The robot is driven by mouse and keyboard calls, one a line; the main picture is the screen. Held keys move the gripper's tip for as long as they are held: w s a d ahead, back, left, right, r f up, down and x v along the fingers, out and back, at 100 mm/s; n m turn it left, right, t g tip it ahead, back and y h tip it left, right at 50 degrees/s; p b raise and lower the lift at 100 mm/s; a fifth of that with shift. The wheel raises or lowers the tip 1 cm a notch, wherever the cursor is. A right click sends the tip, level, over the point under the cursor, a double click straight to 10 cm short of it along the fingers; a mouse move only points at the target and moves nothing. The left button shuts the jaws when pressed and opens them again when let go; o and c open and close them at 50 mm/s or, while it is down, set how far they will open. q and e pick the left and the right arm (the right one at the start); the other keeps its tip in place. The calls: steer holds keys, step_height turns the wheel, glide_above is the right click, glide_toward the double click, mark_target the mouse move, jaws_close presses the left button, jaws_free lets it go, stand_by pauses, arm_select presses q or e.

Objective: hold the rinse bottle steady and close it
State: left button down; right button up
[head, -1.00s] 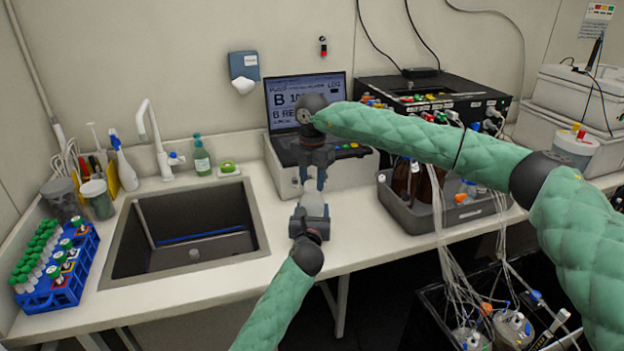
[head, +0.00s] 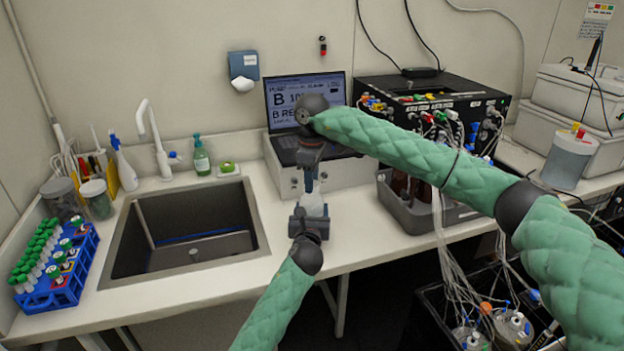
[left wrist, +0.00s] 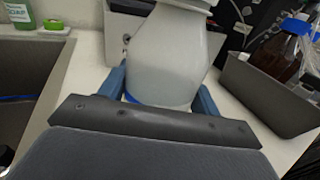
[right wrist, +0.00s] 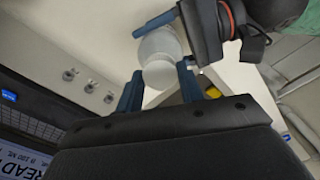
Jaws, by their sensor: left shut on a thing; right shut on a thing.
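The rinse bottle (left wrist: 165,60) is a pale translucent bottle with a blue band low down. It stands between the fingers of my left gripper (left wrist: 162,92), which is shut on its body; the bottle also shows in the head view (head: 313,204). My right gripper (head: 311,184) is directly above it, pointing down. In the right wrist view a round white cap (right wrist: 158,75) sits between the fingers of my right gripper (right wrist: 158,88), shut on it. The cap is at the bottle's mouth; I cannot tell how tightly it sits.
A sink (head: 258,222) lies left of the bottle. A laptop (head: 305,98) on a white-grey box is behind, and a grey tray with brown bottles (head: 405,215) is at right. A blue rack of green-capped tubes (head: 40,300) is far left.

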steer(key=shift+r+m, duration=0.1)
steer(key=shift+m, duration=0.6)
steer(key=o, duration=0.9)
steer(key=shift+o, duration=0.2)
steer(key=shift+r, duration=2.2)
steer(key=shift+d, duration=0.1)
steer(key=shift+c, duration=0.5)
